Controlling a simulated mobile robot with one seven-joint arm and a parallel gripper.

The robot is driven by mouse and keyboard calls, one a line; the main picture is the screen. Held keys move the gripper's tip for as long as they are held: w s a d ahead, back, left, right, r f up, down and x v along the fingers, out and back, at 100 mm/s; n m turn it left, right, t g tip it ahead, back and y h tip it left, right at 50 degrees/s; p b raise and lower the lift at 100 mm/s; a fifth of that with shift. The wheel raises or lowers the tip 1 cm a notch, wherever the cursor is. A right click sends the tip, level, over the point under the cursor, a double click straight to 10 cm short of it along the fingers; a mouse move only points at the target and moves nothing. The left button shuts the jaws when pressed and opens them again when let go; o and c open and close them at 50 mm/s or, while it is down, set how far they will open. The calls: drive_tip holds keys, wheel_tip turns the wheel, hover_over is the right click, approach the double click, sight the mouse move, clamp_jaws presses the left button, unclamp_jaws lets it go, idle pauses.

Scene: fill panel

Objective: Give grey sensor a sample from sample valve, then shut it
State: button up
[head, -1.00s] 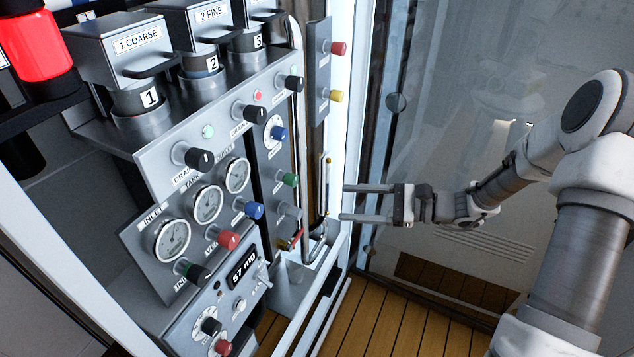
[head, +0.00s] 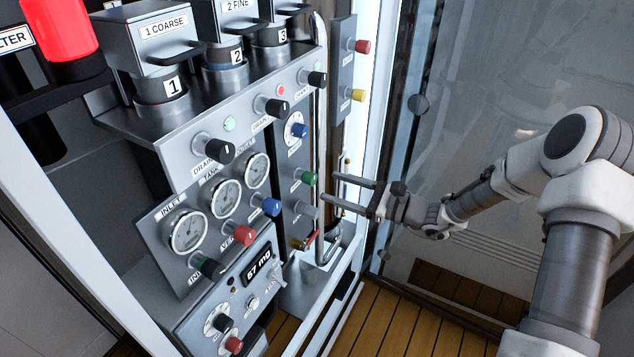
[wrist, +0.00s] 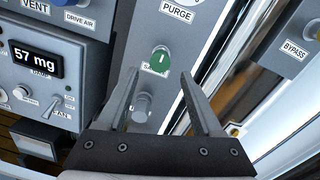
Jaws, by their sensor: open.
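My gripper (head: 331,188) is open and empty, its two fingers pointing left at the narrow grey panel strip. In the wrist view the fingers (wrist: 158,76) straddle the line to a grey knob (wrist: 142,105), with a green knob (wrist: 160,58) just above it. The same green knob (head: 305,177) and grey knob (head: 306,209) show in the head view, left of the fingertips. A label beside the grey knob is mostly hidden by a finger, so I cannot tell whether it is the sample valve. I cannot identify the grey sensor. A small red lever (head: 310,236) sits below the grey knob.
A display (wrist: 38,60) reads 57 mg, with a toggle switch (wrist: 62,104) beneath. Purge and bypass labels are nearby. Several gauges, coloured knobs and numbered canisters crowd the left. A bright metal pipe (head: 319,120) runs beside the strip. A glass pane is at right.

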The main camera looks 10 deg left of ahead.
sight(315, 180)
drive_tip(key=x, duration=0.5)
drive_tip(key=shift+w+a, duration=0.1)
drive_tip(key=shift+a, duration=0.2)
clamp_jaws()
